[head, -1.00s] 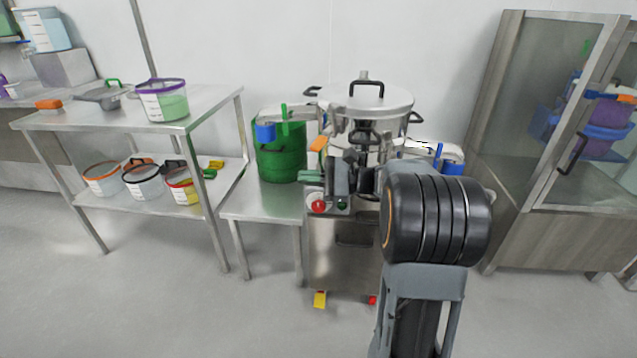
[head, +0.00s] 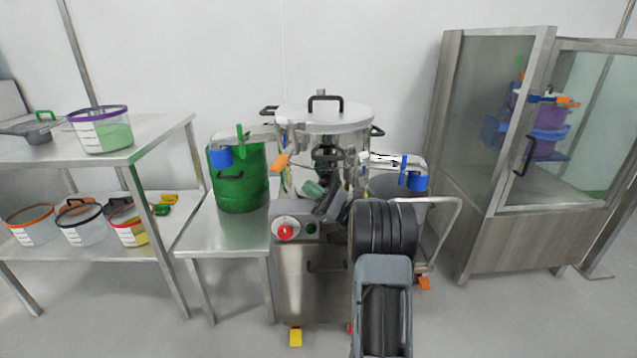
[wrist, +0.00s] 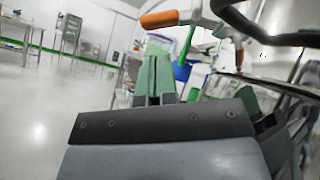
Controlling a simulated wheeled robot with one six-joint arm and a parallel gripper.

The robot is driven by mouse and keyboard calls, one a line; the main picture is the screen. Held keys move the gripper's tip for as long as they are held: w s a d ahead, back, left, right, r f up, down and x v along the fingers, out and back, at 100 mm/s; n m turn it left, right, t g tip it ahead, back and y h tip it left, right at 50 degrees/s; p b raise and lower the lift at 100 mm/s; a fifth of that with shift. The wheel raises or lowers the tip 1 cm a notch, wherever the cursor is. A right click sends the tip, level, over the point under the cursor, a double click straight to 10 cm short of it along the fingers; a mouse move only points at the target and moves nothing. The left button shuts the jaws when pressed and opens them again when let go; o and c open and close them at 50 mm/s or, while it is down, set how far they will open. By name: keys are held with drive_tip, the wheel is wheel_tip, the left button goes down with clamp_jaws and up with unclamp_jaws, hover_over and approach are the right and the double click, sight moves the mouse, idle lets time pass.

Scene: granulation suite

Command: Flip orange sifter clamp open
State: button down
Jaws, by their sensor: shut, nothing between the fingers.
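The sifter (head: 324,115) is a steel drum with a flat lid and black handles, on a wheeled stand. Its orange clamp handle (head: 281,161) sticks out at the left side of the drum, tilted. It also shows in the wrist view as an orange handle (wrist: 158,19) on a light metal arm, lying nearly level. My gripper (head: 313,188) is low in front of the sifter, right of and below the orange handle. In the wrist view its green fingers (wrist: 155,72) are shut and empty, below the handle and apart from it in the picture.
A red button (head: 285,232) sits on the stand's front, below left of my gripper. A green drum (head: 238,180) stands on a steel table to the left. A blue-ended clamp (head: 416,180) is on the right. A glass-doored cabinet (head: 480,120) stands further right.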

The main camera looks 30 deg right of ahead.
sight(284, 157)
drive_tip(key=x, duration=0.6)
drive_tip(key=shift+b, duration=0.4)
drive_tip(key=shift+r, duration=0.1)
